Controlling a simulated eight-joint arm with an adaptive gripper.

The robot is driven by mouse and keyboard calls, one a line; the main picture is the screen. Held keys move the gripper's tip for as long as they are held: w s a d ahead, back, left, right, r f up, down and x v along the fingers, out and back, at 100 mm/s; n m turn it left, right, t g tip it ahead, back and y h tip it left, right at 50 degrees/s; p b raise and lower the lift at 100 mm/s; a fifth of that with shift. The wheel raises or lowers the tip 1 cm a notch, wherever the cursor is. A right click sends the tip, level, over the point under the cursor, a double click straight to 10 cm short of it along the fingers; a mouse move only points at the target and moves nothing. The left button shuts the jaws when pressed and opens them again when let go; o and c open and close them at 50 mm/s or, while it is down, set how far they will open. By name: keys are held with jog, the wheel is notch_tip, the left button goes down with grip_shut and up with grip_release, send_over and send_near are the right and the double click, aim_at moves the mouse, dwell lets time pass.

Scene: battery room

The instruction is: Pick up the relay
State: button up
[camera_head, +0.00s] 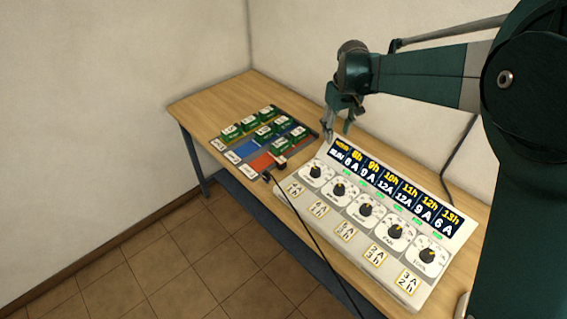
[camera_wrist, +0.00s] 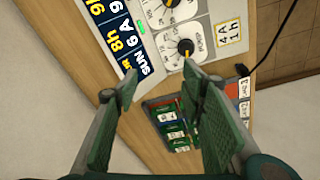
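No thing in view is plainly marked as the relay. My gripper (camera_head: 335,125) is above the table, between the tray and the dial panel. In the wrist view my gripper (camera_wrist: 160,82) is open and empty, with green blocks (camera_wrist: 173,125) beyond and between its fingers.
A sloped white panel (camera_head: 350,228) with dials and a lit display fills the table's near right. A black cable (camera_head: 310,232) runs off the front edge of the wooden table (camera_head: 205,105). Walls stand behind and left. Bare tabletop lies behind the tray.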

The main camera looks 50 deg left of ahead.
jog(key=s+a+f+n, duration=0.2)
jog(key=s+a+f, duration=0.2)
jog(key=a+f, duration=0.4)
jog(key=n+g+h, duration=0.1)
send_over(281, 159)
notch_tip(281, 159, down, 7)
jog(key=shift+r, duration=0.1)
jog(key=shift+f, duration=1.35)
jog(key=shift+d+f, duration=0.1)
jog(key=shift+f, duration=2.5)
jog(key=shift+c, duration=0.2)
